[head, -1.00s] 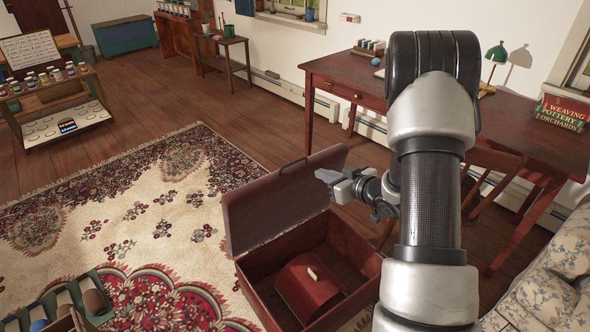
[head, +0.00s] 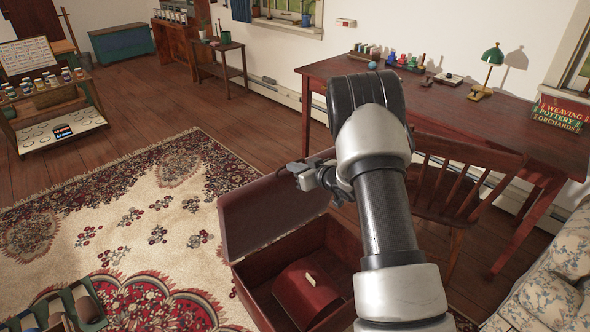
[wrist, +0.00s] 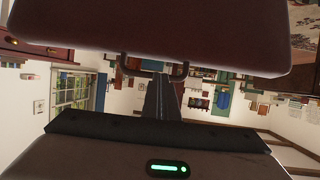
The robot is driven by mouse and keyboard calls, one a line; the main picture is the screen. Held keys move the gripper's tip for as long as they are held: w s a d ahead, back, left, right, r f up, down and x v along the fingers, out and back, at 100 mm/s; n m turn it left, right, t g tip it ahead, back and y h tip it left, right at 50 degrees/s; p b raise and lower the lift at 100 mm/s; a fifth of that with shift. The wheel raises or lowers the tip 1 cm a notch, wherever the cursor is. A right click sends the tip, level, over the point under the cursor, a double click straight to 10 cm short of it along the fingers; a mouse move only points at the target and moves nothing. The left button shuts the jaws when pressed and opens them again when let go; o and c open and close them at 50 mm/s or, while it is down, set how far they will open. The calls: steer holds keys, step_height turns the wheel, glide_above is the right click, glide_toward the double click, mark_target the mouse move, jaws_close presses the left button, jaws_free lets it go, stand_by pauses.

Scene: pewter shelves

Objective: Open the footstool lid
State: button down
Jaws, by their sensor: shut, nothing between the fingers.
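The footstool (head: 243,283) is a dark red box on the floor at the lower middle of the head view. Its lid (head: 262,218) stands raised and tilted along the box's left side, so the inside shows. Inside lies a red-brown case (head: 305,300) with a pale handle. My gripper (head: 296,170) is shut and empty near the upper right part of the lid's top edge; I cannot tell whether it touches.
A wooden desk (head: 440,100) with a chair (head: 455,195) stands behind and right. A floral sofa (head: 550,285) is at the lower right. A patterned rug (head: 130,225) lies left of the footstool, with a crate of rolls (head: 85,305) at its near edge.

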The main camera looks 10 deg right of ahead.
steer(key=w+p, duration=0.1)
steer(key=w+a+r+p, duration=0.1)
steer(key=w+p, duration=0.1)
steer(key=shift+a+r+g, duration=0.3)
steer(key=w+a+p, duration=0.1)
steer(key=w+a, duration=0.1)
steer(key=w, duration=0.3)
steer(key=shift+w+a+f+h, duration=0.15)
steer(key=shift+w+a+h, duration=0.15)
steer(key=shift+w+a, duration=0.1)
steer(key=shift+d, duration=0.1)
